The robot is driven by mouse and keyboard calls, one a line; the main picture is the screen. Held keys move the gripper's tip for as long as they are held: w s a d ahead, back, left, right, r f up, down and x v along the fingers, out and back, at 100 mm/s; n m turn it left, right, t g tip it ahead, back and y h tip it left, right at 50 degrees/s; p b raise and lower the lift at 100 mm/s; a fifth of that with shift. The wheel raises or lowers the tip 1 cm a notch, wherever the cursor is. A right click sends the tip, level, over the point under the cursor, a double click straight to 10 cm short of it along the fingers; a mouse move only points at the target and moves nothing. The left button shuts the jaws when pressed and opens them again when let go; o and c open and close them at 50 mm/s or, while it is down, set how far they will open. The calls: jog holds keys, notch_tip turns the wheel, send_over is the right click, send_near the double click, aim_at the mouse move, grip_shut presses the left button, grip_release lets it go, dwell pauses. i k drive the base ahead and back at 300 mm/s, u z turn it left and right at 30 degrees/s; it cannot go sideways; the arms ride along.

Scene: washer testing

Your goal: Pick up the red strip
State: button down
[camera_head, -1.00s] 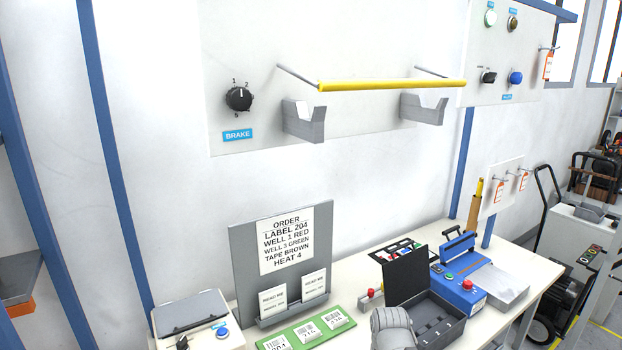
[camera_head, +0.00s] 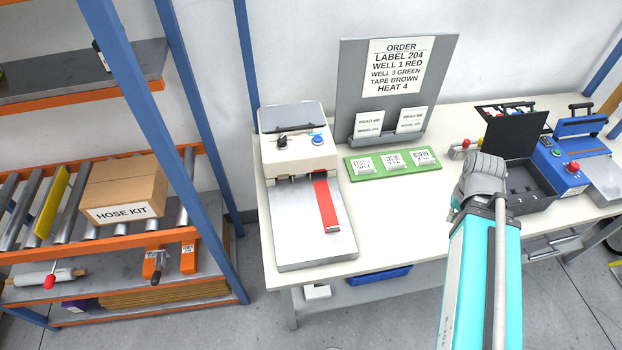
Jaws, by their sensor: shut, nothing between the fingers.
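The red strip (camera_head: 325,200) lies on the grey metal plate (camera_head: 290,228) in front of a white machine (camera_head: 298,150) at the left end of the workbench. Its far end reaches up to the machine's front, and its near end has a thin pale edge. My teal arm with its grey joint shows at the right, well apart from the strip. My gripper's fingers do not show in this view.
A green board (camera_head: 393,162) with white labels lies right of the machine. An order stand (camera_head: 352,100) rises behind it. An open dark case (camera_head: 530,178) and a blue machine (camera_head: 566,165) stand further right. A roller shelf (camera_head: 180,240) stands left of the bench (camera_head: 400,228).

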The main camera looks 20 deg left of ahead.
aim_at(330, 223)
jog(key=z, duration=0.55)
jog(key=k, duration=1.15)
jog(key=u, duration=0.45)
